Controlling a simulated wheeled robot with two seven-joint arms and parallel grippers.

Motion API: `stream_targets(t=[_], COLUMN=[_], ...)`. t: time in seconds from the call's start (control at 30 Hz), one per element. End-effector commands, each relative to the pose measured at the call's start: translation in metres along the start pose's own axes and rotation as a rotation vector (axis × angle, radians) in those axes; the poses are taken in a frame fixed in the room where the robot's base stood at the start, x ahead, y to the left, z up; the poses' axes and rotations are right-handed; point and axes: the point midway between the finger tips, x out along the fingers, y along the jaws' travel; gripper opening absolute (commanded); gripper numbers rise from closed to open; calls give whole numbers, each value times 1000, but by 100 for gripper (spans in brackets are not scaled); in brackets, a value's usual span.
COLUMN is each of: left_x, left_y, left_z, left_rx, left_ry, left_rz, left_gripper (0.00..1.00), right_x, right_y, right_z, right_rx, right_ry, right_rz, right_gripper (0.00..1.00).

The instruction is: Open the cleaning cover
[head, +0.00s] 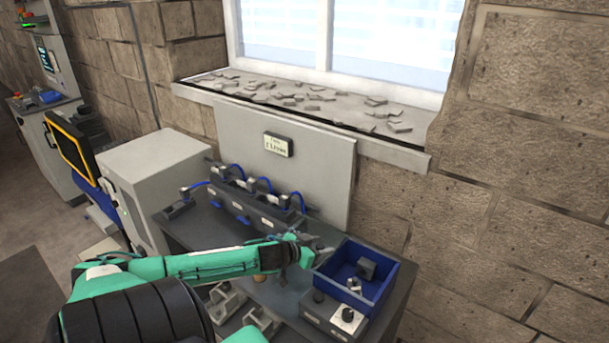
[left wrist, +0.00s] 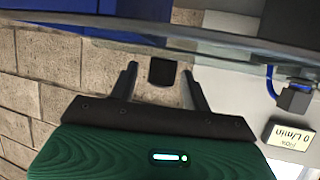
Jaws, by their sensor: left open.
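My left gripper (head: 314,252) is open, at the end of the teal arm reaching across the bench, just left of the blue bin. In the left wrist view its two dark fingers (left wrist: 160,88) stand apart, with a small dark block showing between them; I cannot tell whether it is touched. A row of dark units (head: 250,202) with blue tubes stands behind the gripper. I cannot pick out for certain which part is the cleaning cover. The right gripper is not in view.
The blue bin (head: 381,258) holds grey metal parts on a grey box at the bench's right end. Grey brackets (head: 228,298) lie in front of the arm. A flow display (head: 278,145), also in the wrist view (left wrist: 290,138), hangs on the back panel. A white cabinet (head: 155,175) stands left.

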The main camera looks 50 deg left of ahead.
Motion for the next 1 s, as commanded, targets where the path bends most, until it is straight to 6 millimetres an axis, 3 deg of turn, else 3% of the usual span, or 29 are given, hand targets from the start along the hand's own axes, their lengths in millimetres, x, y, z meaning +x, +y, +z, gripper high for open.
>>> stream_targets(t=[1.0], left_x=[-104], left_y=[0], left_z=[1], left_rx=[-1], left_ry=[-2], left_rz=[0], left_gripper=[48], right_x=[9], right_y=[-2], right_z=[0], right_rx=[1], right_ry=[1], right_rz=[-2], right_gripper=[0])
